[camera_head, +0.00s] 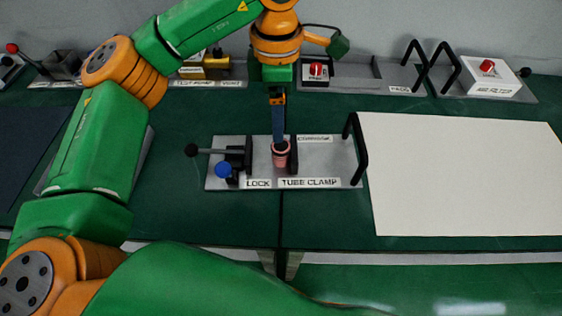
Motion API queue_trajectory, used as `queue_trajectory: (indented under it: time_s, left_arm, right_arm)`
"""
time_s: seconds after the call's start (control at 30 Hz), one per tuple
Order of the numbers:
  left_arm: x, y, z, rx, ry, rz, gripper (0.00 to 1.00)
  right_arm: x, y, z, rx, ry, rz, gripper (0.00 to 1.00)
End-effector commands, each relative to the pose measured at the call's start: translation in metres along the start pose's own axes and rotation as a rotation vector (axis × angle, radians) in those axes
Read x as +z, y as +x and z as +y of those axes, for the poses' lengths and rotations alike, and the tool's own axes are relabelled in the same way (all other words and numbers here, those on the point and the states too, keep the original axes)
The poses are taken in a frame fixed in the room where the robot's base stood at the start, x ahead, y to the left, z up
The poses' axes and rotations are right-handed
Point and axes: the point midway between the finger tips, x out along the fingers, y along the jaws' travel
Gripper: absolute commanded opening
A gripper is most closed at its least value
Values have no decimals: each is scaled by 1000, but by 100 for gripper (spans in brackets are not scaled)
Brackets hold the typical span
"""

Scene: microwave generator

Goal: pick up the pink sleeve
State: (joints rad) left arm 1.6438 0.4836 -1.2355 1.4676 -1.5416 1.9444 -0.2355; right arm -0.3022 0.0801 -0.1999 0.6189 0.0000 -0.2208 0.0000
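The pink sleeve (281,158) is a small ring-shaped piece in the middle of the grey tube clamp plate (222,142), between its dark jaws. My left arm reaches over from the left. Its gripper (280,143) points straight down, with its fingertips at the top of the sleeve. The fingers line up one behind the other, so I cannot tell whether they are open or shut, or whether they grip the sleeve. They hide part of the sleeve's top. My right gripper is not in view.
The clamp has a black-knobbed lever (191,150), a blue knob (223,170) and a tall black handle (358,150). A bare cream panel (460,175) lies to the right. Several fixtures stand along the back, including a white box with a red knob (490,78).

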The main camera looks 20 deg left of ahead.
Motion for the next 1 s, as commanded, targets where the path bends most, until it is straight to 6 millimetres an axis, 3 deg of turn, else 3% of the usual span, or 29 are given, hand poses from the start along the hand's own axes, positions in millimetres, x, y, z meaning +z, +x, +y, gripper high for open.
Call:
queue_trajectory:
  time_s: [0.03,0.07,0.27,0.37,0.5,0.73,1.0]
  left_arm:
    - [0,14,0,0,0,0,84]
    - [0,15,0,0,0,0,84]
    - [1,34,-3,-5,1,4,84]
    - [4,52,-7,-6,2,4,84]
    - [5,76,-6,-3,0,1,84]
    - [5,82,-6,0,0,0,84]
    - [5,81,-6,0,0,0,11]
  right_arm:
    - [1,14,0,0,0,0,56]
    - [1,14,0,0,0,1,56]
    - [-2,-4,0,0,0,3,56]
    - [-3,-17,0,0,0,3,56]
    - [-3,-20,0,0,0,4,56]
    - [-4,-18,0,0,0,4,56]
    - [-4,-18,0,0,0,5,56]
